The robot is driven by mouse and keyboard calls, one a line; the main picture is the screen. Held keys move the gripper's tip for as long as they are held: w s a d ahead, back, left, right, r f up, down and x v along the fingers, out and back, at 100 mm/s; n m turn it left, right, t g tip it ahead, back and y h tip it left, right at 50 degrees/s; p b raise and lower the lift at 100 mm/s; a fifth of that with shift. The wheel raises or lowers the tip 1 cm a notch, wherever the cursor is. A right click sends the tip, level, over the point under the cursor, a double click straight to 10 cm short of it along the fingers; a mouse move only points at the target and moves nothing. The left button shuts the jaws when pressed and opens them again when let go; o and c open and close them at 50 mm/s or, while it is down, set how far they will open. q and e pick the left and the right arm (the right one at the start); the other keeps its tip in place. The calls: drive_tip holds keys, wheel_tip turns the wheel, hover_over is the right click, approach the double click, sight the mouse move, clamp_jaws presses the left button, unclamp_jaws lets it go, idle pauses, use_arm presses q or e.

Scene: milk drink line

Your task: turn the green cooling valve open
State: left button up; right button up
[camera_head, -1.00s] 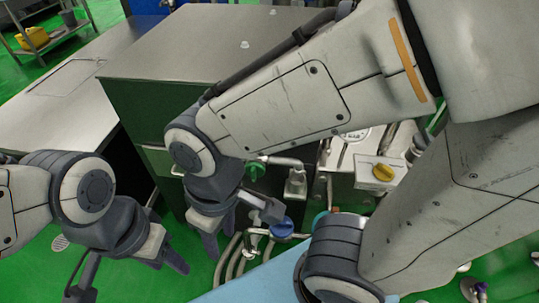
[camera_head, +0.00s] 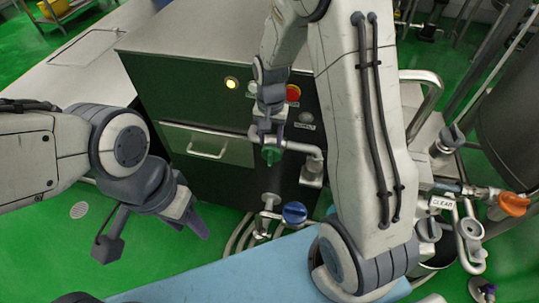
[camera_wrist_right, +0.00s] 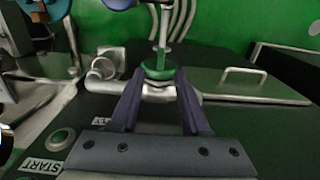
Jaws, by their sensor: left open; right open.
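The green valve knob (camera_head: 271,155) sits on a horizontal steel pipe in front of the dark green cabinet. My right gripper (camera_head: 268,137) hangs just above the knob in the head view. In the right wrist view the green knob (camera_wrist_right: 158,71) lies between the tips of my right gripper (camera_wrist_right: 156,84), whose two fingers are apart. I cannot tell whether they touch the knob. My left gripper (camera_head: 198,217) is open and empty over the floor, left of the valve and away from it.
A blue valve knob (camera_head: 294,212) sits lower on the pipes, right of the green one. The cabinet (camera_head: 180,98) carries a drawer handle (camera_head: 208,148), a lit yellow lamp (camera_head: 231,83) and a red button (camera_head: 293,92). An orange valve handle (camera_head: 513,204) is far right.

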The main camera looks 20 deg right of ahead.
sight(270, 154)
wheel_tip(270, 154, down, 8)
drive_tip(key=shift+a, duration=0.1)
drive_tip(key=shift+c, duration=0.3)
clamp_jaws()
